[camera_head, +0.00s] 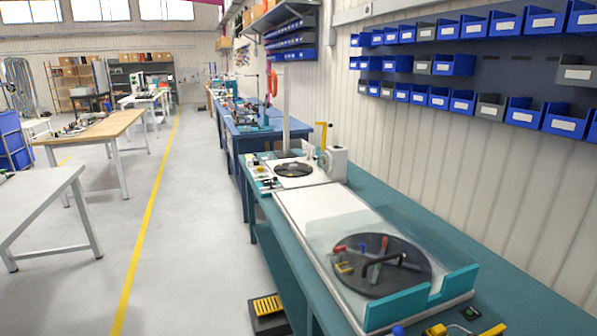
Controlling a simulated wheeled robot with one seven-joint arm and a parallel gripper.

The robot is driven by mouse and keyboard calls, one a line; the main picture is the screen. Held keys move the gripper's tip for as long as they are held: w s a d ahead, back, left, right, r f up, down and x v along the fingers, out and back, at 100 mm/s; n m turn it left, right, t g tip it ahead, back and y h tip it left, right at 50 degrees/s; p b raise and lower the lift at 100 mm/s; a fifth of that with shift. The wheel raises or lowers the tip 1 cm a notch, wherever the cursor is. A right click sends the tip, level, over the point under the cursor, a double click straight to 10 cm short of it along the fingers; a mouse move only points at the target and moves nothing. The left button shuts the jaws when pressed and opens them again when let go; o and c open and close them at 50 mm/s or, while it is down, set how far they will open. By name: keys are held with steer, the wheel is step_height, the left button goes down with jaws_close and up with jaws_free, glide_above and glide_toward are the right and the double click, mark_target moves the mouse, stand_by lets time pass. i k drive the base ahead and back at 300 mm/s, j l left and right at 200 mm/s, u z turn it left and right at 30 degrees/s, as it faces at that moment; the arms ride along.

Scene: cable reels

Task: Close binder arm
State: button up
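A cable reel machine stands on a long teal workbench (455,235) along the right wall. Its near end has a round black turntable (410,282) with red, yellow and grey pieces and a black bar on top. A clear cover (350,228) and teal guards (398,311) surround it. Farther along, a white unit (300,182) carries a smaller black disc (293,170). Beside it is a pale box (335,163) with an upright yellow bracket-like part (322,133). I cannot tell which part is the binder arm, or whether it is open. My gripper is not in view.
A black foot pedal with a yellow top (267,306) sits on the floor beside the bench. Blue bins (438,98) hang on the right wall. A wooden table (95,127) and a grey table (38,195) stand left. The aisle with a yellow line (150,215) is clear.

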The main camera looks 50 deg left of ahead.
mark_target(325, 124)
steer(key=u, duration=1.7)
steer(key=i+j+u, duration=0.1)
steer(key=u, duration=0.3)
steer(key=i+u, duration=0.35)
steer(key=i, duration=1.1)
steer(key=i+j, duration=0.1)
steer(key=i, duration=2.15)
steer(key=i+z, duration=0.1)
steer(key=i, duration=1)
steer(key=i+j, duration=0.2)
steer(key=i, duration=0.9)
steer(key=z, duration=0.5)
steer(key=i+z, duration=0.1)
steer(key=z, duration=0.4)
steer(key=j+z, duration=0.1)
steer(key=z, duration=0.4)
steer(key=i+z, duration=0.1)
steer(key=z, duration=0.4)
